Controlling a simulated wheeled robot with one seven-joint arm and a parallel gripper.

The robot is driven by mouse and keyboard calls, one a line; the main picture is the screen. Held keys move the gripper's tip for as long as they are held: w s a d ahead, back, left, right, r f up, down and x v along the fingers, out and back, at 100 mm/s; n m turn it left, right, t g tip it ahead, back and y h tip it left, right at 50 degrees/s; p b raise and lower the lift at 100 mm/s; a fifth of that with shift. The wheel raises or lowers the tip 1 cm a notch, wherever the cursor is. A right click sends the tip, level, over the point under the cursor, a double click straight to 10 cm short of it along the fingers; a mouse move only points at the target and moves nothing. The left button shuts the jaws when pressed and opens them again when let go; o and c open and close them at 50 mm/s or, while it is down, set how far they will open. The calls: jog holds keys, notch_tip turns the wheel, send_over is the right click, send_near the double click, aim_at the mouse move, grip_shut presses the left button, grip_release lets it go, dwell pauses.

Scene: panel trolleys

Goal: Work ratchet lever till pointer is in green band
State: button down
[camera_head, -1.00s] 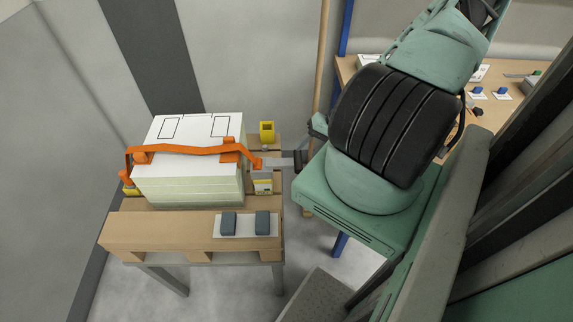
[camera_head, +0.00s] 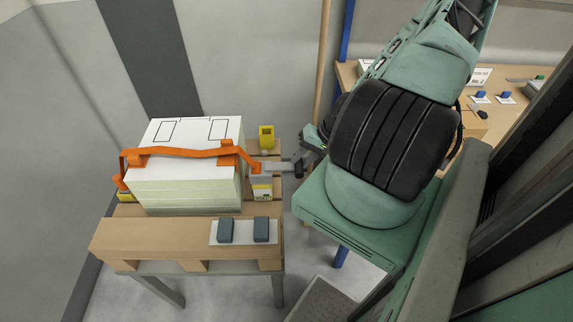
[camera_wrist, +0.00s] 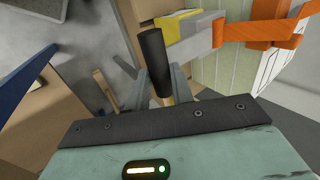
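The ratchet lever (camera_head: 277,167) is a grey metal arm at the right end of the orange strap (camera_head: 200,152), which runs over a stack of white-topped panels (camera_head: 190,185). The lever's black grip (camera_wrist: 151,55) stands out in the wrist view, with the grey lever (camera_wrist: 190,48) running right from it. My gripper (camera_wrist: 161,85) has one finger on each side of the grip's lower part and looks open around it. In the head view my gripper (camera_head: 303,166) is at the lever's outer end. A yellow-and-white box (camera_head: 262,190) sits below the ratchet; pointer and green band are too small to read.
The panels stand on a wooden pallet (camera_head: 150,238) on a trolley. Two blue-grey blocks (camera_head: 243,230) lie on a white plate at its front edge. A yellow holder (camera_head: 267,136) is behind the ratchet. A workbench (camera_head: 490,125) is at the back right.

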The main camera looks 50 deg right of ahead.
jog(key=shift+w+a+r+g+h+p, duration=0.1)
jog(key=shift+a+r+g+h+p, duration=0.2)
jog(key=shift+r+p, duration=0.35)
jog(key=shift+w+r+g+h+p, duration=0.2)
jog(key=shift+r+g+h+p, duration=0.35)
jog(key=shift+g, duration=0.15)
jog(key=shift+w+a+r+g+h+p, duration=0.25)
jog(key=shift+r+g+h+p, duration=0.15)
jog(key=shift+r+g, duration=0.15)
jog(key=shift+w+a+r+g+h+p, duration=0.15)
jog(key=shift+w+r+g+h+p, duration=0.1)
jog(key=shift+r+g+h+p, duration=0.25)
jog(key=shift+y, duration=0.25)
